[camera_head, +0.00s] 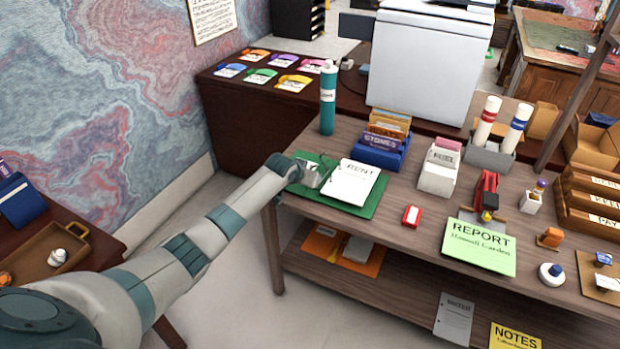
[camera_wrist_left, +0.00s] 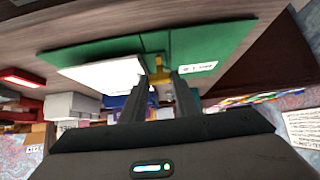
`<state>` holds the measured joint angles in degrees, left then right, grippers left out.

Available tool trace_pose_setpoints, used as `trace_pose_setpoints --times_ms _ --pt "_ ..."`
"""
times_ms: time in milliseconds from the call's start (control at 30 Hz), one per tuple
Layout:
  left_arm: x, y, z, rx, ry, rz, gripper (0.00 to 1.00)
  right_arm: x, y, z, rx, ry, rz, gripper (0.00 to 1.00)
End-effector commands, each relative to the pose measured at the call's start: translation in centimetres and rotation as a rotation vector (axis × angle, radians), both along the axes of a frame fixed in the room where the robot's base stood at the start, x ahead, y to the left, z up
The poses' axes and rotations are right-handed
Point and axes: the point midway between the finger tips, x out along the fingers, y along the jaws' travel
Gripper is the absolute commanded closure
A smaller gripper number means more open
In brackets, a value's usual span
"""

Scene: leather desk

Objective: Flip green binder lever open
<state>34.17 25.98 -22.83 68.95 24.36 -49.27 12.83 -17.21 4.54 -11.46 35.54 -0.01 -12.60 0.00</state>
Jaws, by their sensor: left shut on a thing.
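The green binder (camera_head: 366,209) lies open and flat near the left front edge of the desk, with white paper headed "RENT" (camera_head: 353,182) on its right part. The left wrist view shows the binder (camera_wrist_left: 211,43) and the paper (camera_wrist_left: 98,73) too. My left gripper (camera_head: 300,170) reaches over the binder's left part. In the left wrist view my left gripper (camera_wrist_left: 160,88) is shut on a small yellow lever (camera_wrist_left: 160,71) at the binder's middle. The head view hides the lever behind the gripper. My right gripper is not in view.
A teal bottle (camera_head: 328,98) stands behind the binder. A blue card box (camera_head: 381,150) and a white box (camera_head: 438,170) stand behind and right. A red item (camera_head: 412,216) and a green "REPORT" sheet (camera_head: 480,247) lie right. Bare desk lies between binder and red item.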

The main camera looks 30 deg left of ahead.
Motion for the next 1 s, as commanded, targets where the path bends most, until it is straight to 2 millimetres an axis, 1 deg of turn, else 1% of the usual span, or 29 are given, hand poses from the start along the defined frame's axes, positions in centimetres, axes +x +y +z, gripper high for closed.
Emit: trace_pose_setpoints --times_ms 33,67,100,133,467,667,867,1000 --pt "0.2 0.0 0.3 0.0 -0.006 0.0 1.0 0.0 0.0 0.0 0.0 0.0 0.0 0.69" --pt "0.2 0.0 0.3 0.0 -0.006 0.0 0.68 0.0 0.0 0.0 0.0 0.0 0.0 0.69" --pt "0.1 0.0 0.3 0.0 -0.006 0.0 0.58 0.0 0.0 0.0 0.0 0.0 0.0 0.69" --pt "0.1 0.0 0.3 0.0 -0.005 0.0 0.53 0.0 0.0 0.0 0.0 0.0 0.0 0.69" --pt "0.0 0.0 0.1 0.0 -0.002 0.0 0.53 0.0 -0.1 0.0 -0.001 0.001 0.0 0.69" --pt "-0.4 0.0 0.4 0.0 -0.001 0.0 0.53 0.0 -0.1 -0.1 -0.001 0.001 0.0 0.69" --pt "-1.6 0.1 1.6 0.001 -0.002 -0.001 0.53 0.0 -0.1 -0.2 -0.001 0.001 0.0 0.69" --pt "-2.9 0.1 2.8 0.001 -0.003 -0.001 0.53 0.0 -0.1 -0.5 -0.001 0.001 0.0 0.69"
